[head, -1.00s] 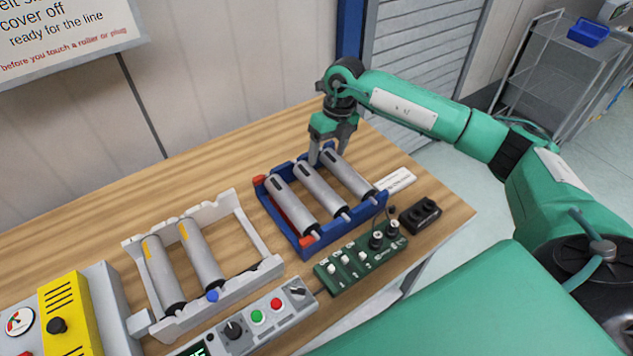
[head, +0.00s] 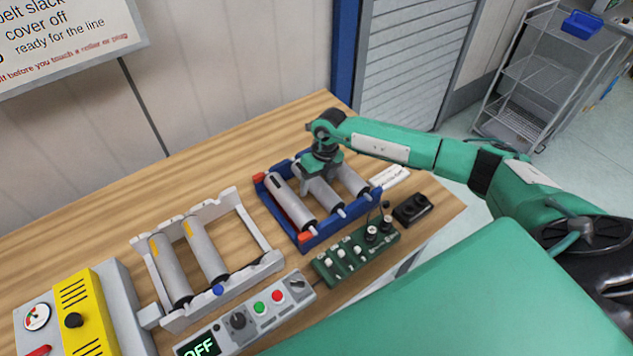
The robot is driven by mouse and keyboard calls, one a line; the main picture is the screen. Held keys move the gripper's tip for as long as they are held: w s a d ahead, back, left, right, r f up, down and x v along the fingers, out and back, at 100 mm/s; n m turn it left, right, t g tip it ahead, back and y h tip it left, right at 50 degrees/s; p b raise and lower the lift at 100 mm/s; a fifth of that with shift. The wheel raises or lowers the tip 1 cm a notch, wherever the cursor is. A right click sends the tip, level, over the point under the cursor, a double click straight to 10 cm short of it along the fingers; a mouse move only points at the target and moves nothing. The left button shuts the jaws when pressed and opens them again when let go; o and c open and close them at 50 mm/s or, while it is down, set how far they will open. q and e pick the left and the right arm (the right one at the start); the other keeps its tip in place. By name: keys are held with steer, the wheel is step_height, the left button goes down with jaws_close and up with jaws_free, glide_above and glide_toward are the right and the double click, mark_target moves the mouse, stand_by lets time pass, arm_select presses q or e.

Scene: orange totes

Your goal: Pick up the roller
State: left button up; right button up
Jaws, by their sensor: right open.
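Several grey rollers are in view. A blue rack (head: 312,242) holds a left roller (head: 291,203), a middle roller (head: 325,195) and a right roller (head: 353,181). My right gripper (head: 318,184) is open and low over the middle roller, hiding its upper part; its fingertips are hard to make out, and I cannot tell whether they touch the roller. A white frame (head: 240,268) to the left holds two rollers with yellow marks, a left one (head: 170,270) and a right one (head: 206,249), with an empty space at its right. My left gripper is not in view.
In front of the racks are a control box (head: 250,316) reading OFF, a green board (head: 352,254) with knobs and a black block (head: 414,209). A yellow and grey unit (head: 85,312) stands at the left. The table behind the racks is clear.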

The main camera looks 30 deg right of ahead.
mark_target(317, 179)
steer(key=c, duration=1.3)
steer(key=shift+r, duration=0.1)
steer(key=shift+c, duration=0.2)
step_height(317, 179, up, 20)
steer(key=b, duration=0.6)
